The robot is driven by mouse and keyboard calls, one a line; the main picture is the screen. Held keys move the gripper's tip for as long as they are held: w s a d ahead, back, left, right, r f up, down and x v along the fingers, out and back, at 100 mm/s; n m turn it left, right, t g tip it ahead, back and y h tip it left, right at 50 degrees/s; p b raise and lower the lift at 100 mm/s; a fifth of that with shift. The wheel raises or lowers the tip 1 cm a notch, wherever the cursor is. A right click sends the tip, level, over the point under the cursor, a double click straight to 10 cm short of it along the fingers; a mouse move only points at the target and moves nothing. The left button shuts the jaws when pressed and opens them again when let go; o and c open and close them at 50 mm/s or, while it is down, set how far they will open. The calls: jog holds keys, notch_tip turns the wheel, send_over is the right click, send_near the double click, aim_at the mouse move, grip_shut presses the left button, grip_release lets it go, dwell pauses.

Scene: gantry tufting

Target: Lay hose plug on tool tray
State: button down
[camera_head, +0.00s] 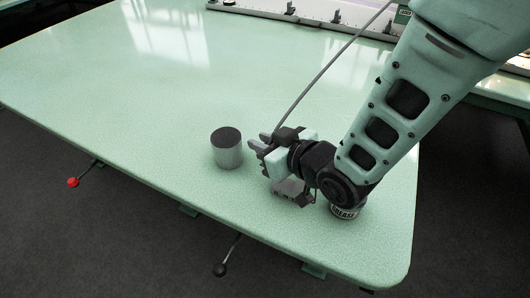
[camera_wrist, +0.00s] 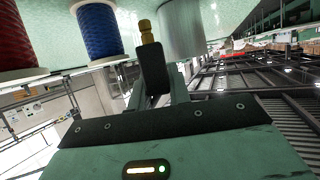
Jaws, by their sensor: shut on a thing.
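My gripper (camera_head: 266,146) is low over the pale green table, to the right of a grey cylinder. In the wrist view my gripper (camera_wrist: 152,65) is shut on the brass hose plug (camera_wrist: 147,32), whose ridged end sticks out past the dark fingers. The plug is hidden or too small to tell in the head view. A thin dark hose (camera_head: 335,58) rises from the gripper toward the upper right. I cannot make out the tool tray for certain. A small grey piece (camera_head: 292,192) shows just below the gripper, partly hidden by it.
The grey cylinder (camera_head: 227,150) stands close left of my gripper. A grease can (camera_head: 345,213) stands under my arm. Red (camera_wrist: 99,30) and blue spools show in the wrist view. The table (camera_head: 130,75) is clear at left; its front edge is near, with levers below.

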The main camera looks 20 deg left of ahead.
jog(key=shift+f, duration=1.7)
jog(key=shift+f, duration=0.1)
jog(key=c, duration=1.6)
grip_release()
